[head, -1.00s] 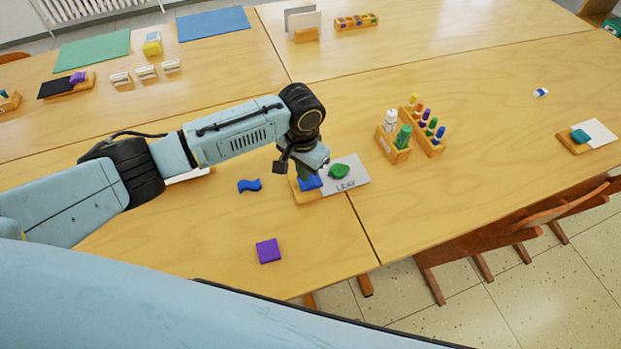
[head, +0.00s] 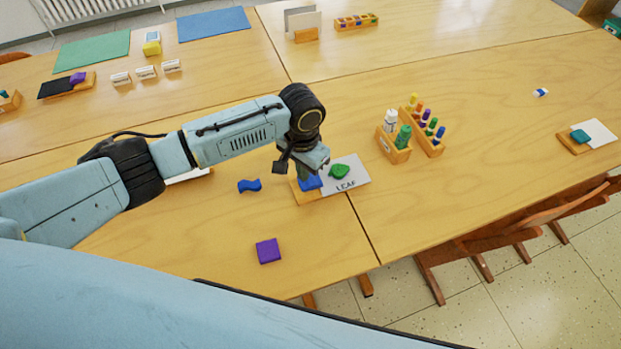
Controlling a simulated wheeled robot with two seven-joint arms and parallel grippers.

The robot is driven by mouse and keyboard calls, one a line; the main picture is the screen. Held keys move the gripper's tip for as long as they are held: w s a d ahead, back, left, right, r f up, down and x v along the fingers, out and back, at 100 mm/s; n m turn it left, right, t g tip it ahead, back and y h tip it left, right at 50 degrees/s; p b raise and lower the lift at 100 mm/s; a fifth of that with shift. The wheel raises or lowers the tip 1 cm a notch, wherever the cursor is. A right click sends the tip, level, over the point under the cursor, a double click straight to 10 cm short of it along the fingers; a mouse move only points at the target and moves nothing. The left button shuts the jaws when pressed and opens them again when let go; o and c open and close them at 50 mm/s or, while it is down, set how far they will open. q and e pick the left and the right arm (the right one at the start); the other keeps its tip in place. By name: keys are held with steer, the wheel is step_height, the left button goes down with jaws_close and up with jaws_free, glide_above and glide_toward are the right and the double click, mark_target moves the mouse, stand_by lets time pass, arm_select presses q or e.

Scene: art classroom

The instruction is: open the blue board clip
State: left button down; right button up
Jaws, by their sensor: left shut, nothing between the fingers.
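The blue board clip (head: 311,183) sits on a small wooden board (head: 307,196) near the middle of the table. A white card marked LEAF (head: 354,182) extends from the board to the right, with a green leaf-shaped piece (head: 339,171) on it. My left gripper (head: 308,174) points down right at the clip, and its fingers are largely hidden by the wrist. It is shut with nothing held. Whether its fingertips touch the clip cannot be told. My right gripper is not in view.
A blue wavy piece (head: 249,185) and a purple square (head: 268,250) lie nearby on the table. Wooden holders with bottles (head: 394,151) and markers (head: 429,144) stand to the right. Another board with a teal clip (head: 580,136) is at far right. The front middle table is mostly clear.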

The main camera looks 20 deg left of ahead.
arm_select(q)
steer(key=shift+f+b, duration=0.35)
steer(key=shift+f, duration=0.6)
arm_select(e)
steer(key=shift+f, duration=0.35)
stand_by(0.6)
arm_select(q)
steer(key=shift+r+p, duration=0.85)
steer(key=shift+p, duration=0.25)
steer(key=shift+r+p, duration=0.6)
steer(key=shift+p, duration=0.05)
step_height(320, 180, up, 2)
steer(key=p, duration=0.2)
steer(key=shift+p, duration=0.3)
steer(key=shift+r+p, duration=0.9)
steer(key=shift+p, duration=0.1)
steer(key=shift+r+p, duration=0.25)
steer(key=shift+p, duration=0.15)
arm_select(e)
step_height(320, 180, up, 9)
arm_select(q)
steer(key=shift+f, duration=0.1)
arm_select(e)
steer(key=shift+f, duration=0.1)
